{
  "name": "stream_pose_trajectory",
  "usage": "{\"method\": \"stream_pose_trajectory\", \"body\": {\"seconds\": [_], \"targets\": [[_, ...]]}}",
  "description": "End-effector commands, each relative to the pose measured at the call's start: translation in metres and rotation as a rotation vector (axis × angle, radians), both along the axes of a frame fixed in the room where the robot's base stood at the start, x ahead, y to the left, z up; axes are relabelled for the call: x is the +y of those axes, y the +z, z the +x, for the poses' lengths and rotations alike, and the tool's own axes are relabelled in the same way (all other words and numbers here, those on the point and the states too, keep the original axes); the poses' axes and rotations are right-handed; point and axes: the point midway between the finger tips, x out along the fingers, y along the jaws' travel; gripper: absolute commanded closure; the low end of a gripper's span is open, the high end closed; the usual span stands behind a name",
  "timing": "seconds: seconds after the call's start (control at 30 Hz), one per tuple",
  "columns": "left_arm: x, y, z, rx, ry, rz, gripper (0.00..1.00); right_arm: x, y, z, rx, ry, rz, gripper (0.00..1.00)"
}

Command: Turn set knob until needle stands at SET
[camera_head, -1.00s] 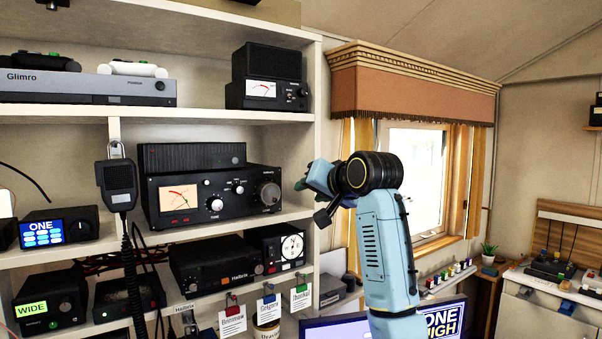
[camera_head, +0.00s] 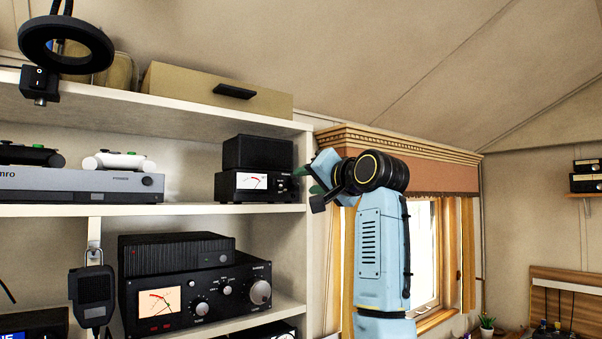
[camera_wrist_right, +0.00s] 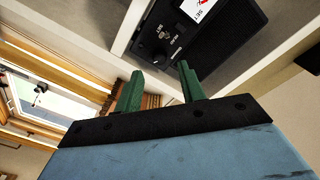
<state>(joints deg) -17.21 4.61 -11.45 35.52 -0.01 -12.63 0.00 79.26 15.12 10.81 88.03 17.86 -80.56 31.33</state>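A small black meter box (camera_head: 253,188) with a lit white dial stands at the right end of the middle shelf. A dark round knob (camera_wrist_right: 159,54) sits on the same front panel. My right gripper (camera_head: 318,180) is just right of the box in the head view. In the wrist view its two green fingers (camera_wrist_right: 160,72) are apart and empty, short of the knob. My left gripper is not in view.
The shelf upright (camera_head: 306,225) stands close to my right gripper. A black radio (camera_head: 200,300) with a larger meter is on the shelf below. A grey console (camera_head: 80,185) lies left of the box. A window (camera_head: 425,250) is behind my right arm.

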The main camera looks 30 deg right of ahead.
Motion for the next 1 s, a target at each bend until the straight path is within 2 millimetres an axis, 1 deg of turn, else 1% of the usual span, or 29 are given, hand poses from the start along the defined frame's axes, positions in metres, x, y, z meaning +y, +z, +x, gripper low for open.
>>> {"method": "stream_pose_trajectory", "body": {"seconds": [0.03, 0.2, 0.33, 0.6, 0.63, 0.67, 0.9, 0.93, 1.0], "targets": [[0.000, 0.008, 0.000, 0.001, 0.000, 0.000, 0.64, 0.001, 0.002, 0.010, 0.004, 0.001, 0.001, 0.60], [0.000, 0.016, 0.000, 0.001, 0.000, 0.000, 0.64, 0.000, 0.001, 0.031, 0.002, 0.001, 0.000, 0.60], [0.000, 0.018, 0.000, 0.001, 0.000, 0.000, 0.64, 0.001, 0.000, 0.038, 0.001, 0.000, 0.000, 0.60], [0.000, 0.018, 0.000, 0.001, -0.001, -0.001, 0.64, 0.001, -0.001, 0.040, 0.000, 0.000, -0.001, 0.60], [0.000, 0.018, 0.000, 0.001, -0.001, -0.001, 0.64, 0.001, -0.001, 0.040, 0.000, 0.000, -0.001, 0.62], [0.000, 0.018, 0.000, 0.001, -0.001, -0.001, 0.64, 0.001, -0.001, 0.040, 0.000, 0.000, -0.001, 0.65], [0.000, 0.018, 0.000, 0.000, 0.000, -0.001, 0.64, 0.001, -0.001, 0.039, 0.000, 0.000, -0.001, 0.97], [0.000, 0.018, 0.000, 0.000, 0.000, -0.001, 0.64, 0.001, -0.001, 0.039, 0.000, 0.000, -0.001, 1.00], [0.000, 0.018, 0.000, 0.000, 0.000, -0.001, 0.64, 0.001, -0.001, 0.039, -0.001, -0.001, -0.002, 1.00]]}}
